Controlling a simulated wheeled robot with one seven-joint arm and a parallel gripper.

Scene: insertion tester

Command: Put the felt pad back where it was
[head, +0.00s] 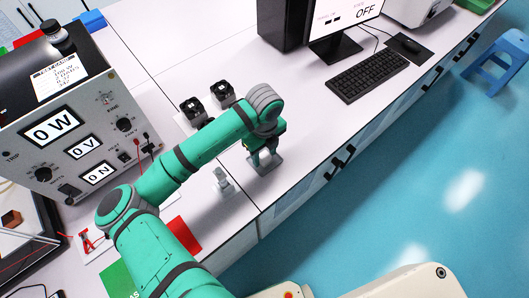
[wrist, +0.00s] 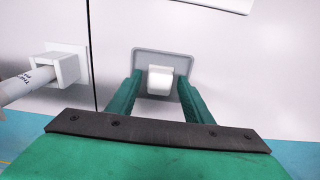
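A grey square plate with rounded corners (head: 262,171), possibly the felt pad, lies flat on the white bench under my gripper (head: 265,154). The plate also shows in the wrist view (wrist: 161,55), with a small white block (wrist: 160,80) standing at its middle. In the wrist view my gripper (wrist: 158,85) has its two green fingers apart, one on each side of the white block. Gaps show between block and fingers. Part of the plate is hidden by the fingers and block.
A white holder (wrist: 70,66) with a grey labelled cylinder (wrist: 25,88) stands to the left of my fingers. Two black devices (head: 222,94) stand behind my arm. A meter box (head: 75,135) stands at left, a keyboard (head: 368,76) at right. Bench right of my gripper is clear.

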